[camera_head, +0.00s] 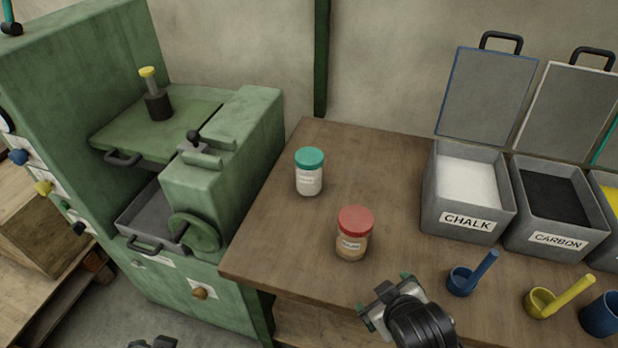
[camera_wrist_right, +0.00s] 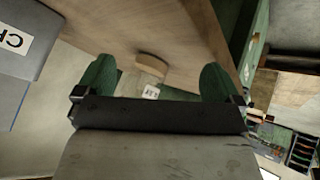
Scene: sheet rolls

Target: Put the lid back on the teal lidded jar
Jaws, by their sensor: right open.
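The teal lidded jar (camera_head: 309,180) stands upright on the wooden table in the head view, with pale contents. Its teal lid (camera_head: 310,158) sits on top of it. My right gripper (camera_head: 385,298) is open and empty over the table's front edge, to the right of and nearer than the jar. In the right wrist view its two green fingers (camera_wrist_right: 158,84) stand wide apart. A small dark part at the bottom left edge of the head view may be my left gripper; its jaws cannot be made out.
A red-lidded jar (camera_head: 353,240) stands between the teal jar and my right gripper. Bins of chalk (camera_head: 462,222) and carbon (camera_head: 553,240) stand at right, with blue (camera_head: 463,281) and yellow (camera_head: 541,303) scoops before them. A green machine (camera_head: 225,165) stands left.

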